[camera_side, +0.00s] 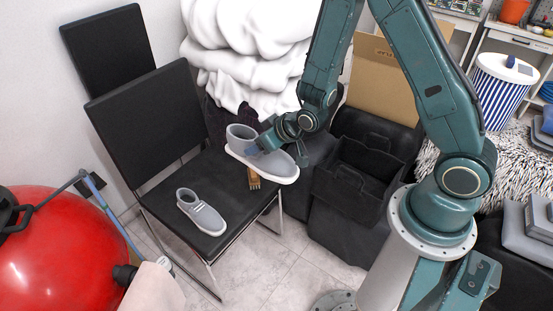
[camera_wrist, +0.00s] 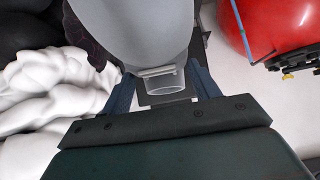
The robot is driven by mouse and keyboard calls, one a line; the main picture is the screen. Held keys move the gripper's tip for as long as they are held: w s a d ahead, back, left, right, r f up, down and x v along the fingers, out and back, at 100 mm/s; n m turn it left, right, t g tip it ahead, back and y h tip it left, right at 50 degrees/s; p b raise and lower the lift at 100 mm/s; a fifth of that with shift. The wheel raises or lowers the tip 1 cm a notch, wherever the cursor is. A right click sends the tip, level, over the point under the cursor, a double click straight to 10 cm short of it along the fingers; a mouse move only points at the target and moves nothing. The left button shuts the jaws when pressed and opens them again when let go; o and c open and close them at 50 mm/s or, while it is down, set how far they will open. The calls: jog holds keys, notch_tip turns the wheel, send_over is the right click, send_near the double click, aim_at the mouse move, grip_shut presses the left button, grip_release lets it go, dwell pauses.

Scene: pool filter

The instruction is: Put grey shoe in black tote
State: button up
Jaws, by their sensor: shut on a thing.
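My gripper (camera_side: 267,142) is shut on a grey shoe (camera_side: 283,167) with a white sole and holds it above the back of the black chair seat. The held shoe's toe points right, towards the tote. In the wrist view the shoe (camera_wrist: 135,28) is a large grey shape beyond my gripper (camera_wrist: 163,88), hiding part of the view. A second grey shoe (camera_side: 203,213) rests upright on the chair seat. The black tote (camera_side: 340,190) is open at the top and stands to the right of the held shoe. I see nothing in the visible part of its inside.
The black chair (camera_side: 150,115) has a tall back. A small wooden-handled brush (camera_side: 254,181) is beneath the held shoe. White bedding (camera_side: 245,50) is piled behind. A cardboard box (camera_side: 383,78) stands behind the tote.

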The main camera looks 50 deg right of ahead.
jog(key=w+f, duration=0.2)
jog(key=w, duration=0.2)
jog(key=w+d+f, duration=0.1)
jog(key=w+f, duration=0.1)
jog(key=w, duration=0.2)
jog(key=w+f, duration=0.2)
jog(key=w, duration=0.2)
jog(key=shift+d, duration=0.3)
jog(key=w+d+f, duration=0.2)
jog(key=w+f, duration=0.6)
jog(key=w, duration=0.3)
jog(key=shift+d, duration=0.4)
jog(key=shift+f, duration=0.1)
notch_tip(320, 180, down, 15)
jog(key=shift+f, duration=0.2)
jog(key=shift+s+f, duration=0.1)
jog(key=shift+f, duration=1.95)
jog(key=shift+f, duration=0.15)
jog(key=o, duration=1.2)
